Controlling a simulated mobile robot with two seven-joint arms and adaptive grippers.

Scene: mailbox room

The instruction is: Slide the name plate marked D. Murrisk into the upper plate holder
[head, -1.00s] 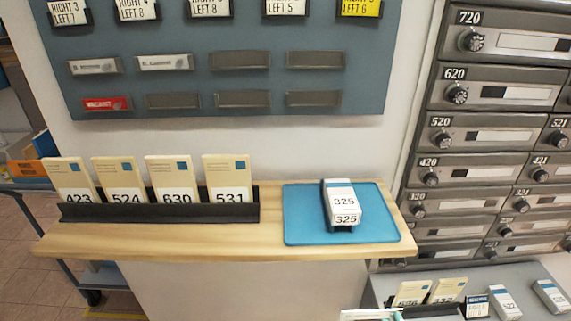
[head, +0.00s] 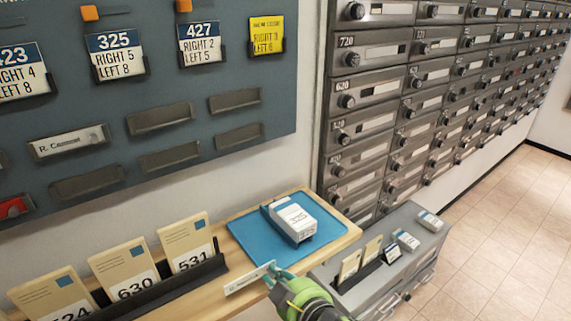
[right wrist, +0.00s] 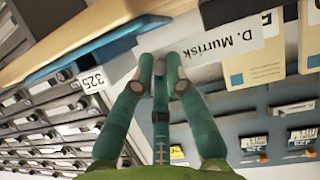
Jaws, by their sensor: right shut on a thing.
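The white name plate (head: 247,281) is held by one end in my right gripper (head: 272,272), in front of the wooden shelf's front edge. In the right wrist view the plate (right wrist: 238,40) reads "D. Murrisk" and sticks out to the right of the green fingers (right wrist: 161,66). On the blue-grey board, the upper row has two empty dark plate holders (head: 160,117) (head: 235,101), right of a holder with the plate "R. Cannell" (head: 68,142). The lower row has empty holders (head: 170,157) and a red plate (head: 14,207). My left gripper is out of view.
The wooden shelf (head: 333,243) carries a black rack (head: 190,280) of numbered cards and a blue mat (head: 250,226) with a white 325 box (head: 291,218). Mailboxes (head: 365,85) fill the right wall. A grey cabinet (head: 420,245) stands below them. Space before the empty holders is clear.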

